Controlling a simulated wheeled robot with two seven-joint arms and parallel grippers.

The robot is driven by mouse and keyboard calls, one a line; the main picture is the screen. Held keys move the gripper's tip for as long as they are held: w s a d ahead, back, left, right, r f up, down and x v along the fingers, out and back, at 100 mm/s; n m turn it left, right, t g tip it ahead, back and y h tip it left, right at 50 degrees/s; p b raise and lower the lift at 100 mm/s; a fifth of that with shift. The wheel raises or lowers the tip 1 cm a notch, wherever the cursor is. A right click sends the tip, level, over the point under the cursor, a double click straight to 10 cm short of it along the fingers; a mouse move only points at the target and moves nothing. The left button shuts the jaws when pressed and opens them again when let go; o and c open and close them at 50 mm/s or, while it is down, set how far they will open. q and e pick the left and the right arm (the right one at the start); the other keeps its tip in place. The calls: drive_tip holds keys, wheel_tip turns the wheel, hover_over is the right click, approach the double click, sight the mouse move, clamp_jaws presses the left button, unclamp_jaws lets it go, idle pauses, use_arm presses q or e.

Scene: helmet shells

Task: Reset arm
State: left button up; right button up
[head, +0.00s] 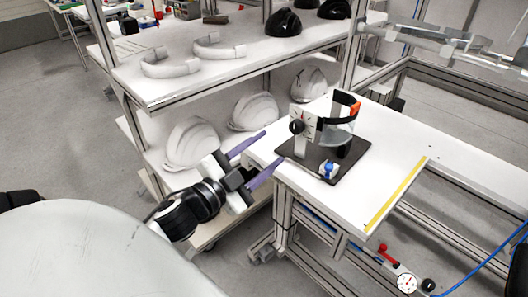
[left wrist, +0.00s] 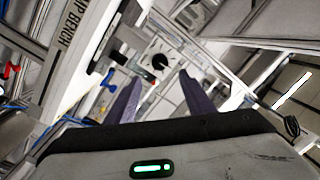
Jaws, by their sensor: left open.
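My left gripper (head: 265,159) is open and empty, its two purple-grey fingers spread in front of the left edge of the white bench. It also shows in the left wrist view (left wrist: 162,97), with nothing between the fingers. My left arm comes in from the lower left of the head view. My right gripper is not in view. On the bench, a device with a white dial and a black and orange band (head: 337,122) stands on a dark plate (head: 343,165), beyond the fingers. The dial (left wrist: 158,62) shows in the left wrist view too.
A two-level shelf (head: 215,82) stands left of the bench (head: 393,205). White helmet shells (head: 192,142) sit on its lower level; black shells (head: 283,22) and white curved bands (head: 170,64) sit above. A small blue-topped part (head: 329,170) is on the plate's front edge. The bench's right part is clear.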

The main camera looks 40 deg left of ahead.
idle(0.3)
use_arm(q)
drive_tip(key=s+d+f+n+g, duration=0.2)
drive_tip(key=s+d+f, duration=0.1)
drive_tip(key=f, duration=0.5)
drive_tip(key=s+d+f+n+g+h, duration=0.1)
drive_tip(key=s+d+f+n+g, duration=0.1)
drive_tip(key=f, duration=0.7)
drive_tip(key=s+d+f+n+g, duration=0.1)
drive_tip(key=s+d+f+g, duration=0.2)
drive_tip(key=s+d+f, duration=0.2)
wheel_tip(320, 180, down, 4)
drive_tip(key=shift+s+d+n+h, duration=0.3)
drive_tip(key=shift+s+d+n, duration=0.1)
drive_tip(key=shift+d, duration=0.75)
drive_tip(key=s+d+f+g, duration=0.1)
drive_tip(key=d, duration=0.1)
drive_tip(key=s+d+f, duration=0.2)
drive_tip(key=s+d+f+n+g+h, duration=0.1)
drive_tip(key=s+d, duration=0.1)
drive_tip(key=shift+f+g, duration=0.3)
drive_tip(key=shift+f, duration=0.1)
drive_tip(key=shift+c, duration=1)
drive_tip(key=shift+s+d+f, duration=0.2)
drive_tip(key=shift+s+d, duration=0.05)
drive_tip(key=shift+s, duration=0.05)
drive_tip(key=c, duration=0.3)
drive_tip(key=shift+a, duration=0.2)
